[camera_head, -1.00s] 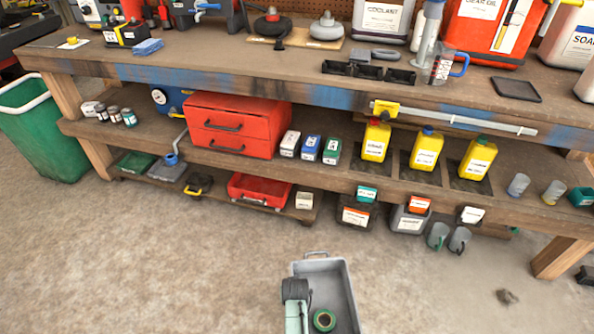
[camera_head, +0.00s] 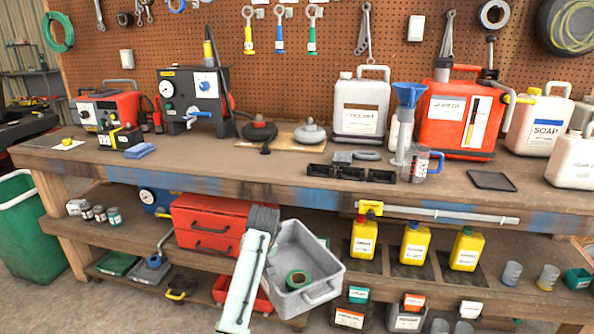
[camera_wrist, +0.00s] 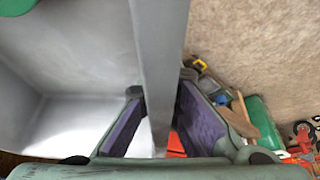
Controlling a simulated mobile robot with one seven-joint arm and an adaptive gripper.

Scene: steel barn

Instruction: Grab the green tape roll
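The green tape roll (camera_head: 298,280) lies inside a grey open bin (camera_head: 327,246), towards its near end. In the wrist view, a green edge at the top left (camera_wrist: 14,6) looks like part of the roll. My gripper (camera_wrist: 160,112) has its two purple-padded fingers on either side of the bin's wall (camera_wrist: 160,45), shut on it. The bin hangs tilted in front of the workbench. My fingers are apart from the roll. In the head view my arm hides the grip itself.
The workbench (camera_head: 130,172) stands behind the bin, its lower shelf holding a red toolbox (camera_head: 203,215) and yellow bottles (camera_head: 412,244). The benchtop bears a coolant jug (camera_head: 360,108), a red can (camera_head: 455,120) and dark trays. A green waste bin (camera_head: 28,235) stands at left.

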